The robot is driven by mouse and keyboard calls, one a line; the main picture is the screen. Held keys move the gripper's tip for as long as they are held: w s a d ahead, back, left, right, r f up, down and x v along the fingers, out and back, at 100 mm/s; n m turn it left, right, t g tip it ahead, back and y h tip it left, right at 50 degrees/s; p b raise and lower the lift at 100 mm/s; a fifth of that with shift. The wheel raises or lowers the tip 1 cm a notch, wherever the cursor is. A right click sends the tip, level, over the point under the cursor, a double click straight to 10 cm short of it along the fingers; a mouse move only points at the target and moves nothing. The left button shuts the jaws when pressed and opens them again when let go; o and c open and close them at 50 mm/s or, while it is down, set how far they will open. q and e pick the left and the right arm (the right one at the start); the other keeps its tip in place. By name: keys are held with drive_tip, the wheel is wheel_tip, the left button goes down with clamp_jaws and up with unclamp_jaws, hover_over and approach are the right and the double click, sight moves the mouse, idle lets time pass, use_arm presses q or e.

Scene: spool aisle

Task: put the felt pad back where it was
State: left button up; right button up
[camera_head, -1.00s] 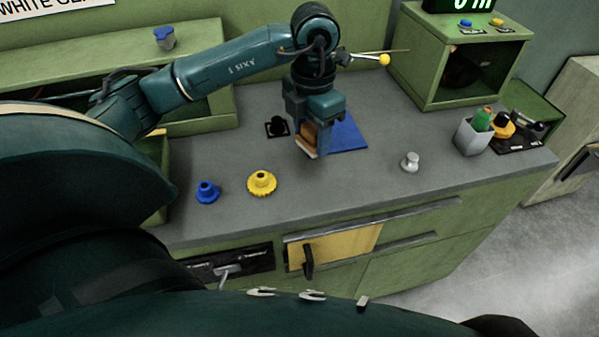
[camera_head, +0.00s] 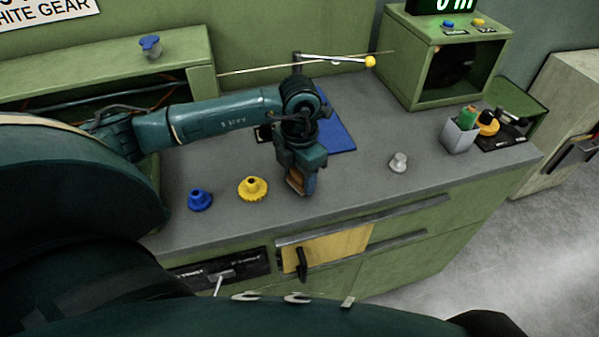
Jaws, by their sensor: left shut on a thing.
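My left gripper (camera_head: 303,188) is shut on a small orange-brown block (camera_head: 295,182), which seems to be the felt pad. The gripper points down over the grey counter (camera_head: 345,192), to the right of a yellow gear (camera_head: 252,188). Its jaws hide part of the block, and I cannot tell whether the block touches the counter. A blue mat (camera_head: 337,137) lies flat behind the gripper, partly covered by my arm. My right gripper is not in view.
A blue knobbed part (camera_head: 200,199) stands left of the gear. A grey-white knob (camera_head: 398,162) and a grey cup (camera_head: 460,136) stand to the right. A rod with a yellow ball (camera_head: 370,62) is behind my arm. The counter between gripper and white knob is clear.

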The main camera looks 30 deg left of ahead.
use_arm(q)
drive_tip(key=shift+f, duration=0.2)
drive_tip(key=o, duration=0.6)
drive_tip(key=shift+r, duration=0.1)
drive_tip(key=o, duration=0.3)
drive_tip(key=shift+o, duration=0.2)
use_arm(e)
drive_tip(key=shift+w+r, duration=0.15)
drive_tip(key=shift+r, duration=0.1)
use_arm(q)
drive_tip(key=shift+r, duration=0.5)
wheel_tip(320, 180, up, 11)
drive_tip(key=b, duration=0.1)
drive_tip(key=shift+r, duration=0.2)
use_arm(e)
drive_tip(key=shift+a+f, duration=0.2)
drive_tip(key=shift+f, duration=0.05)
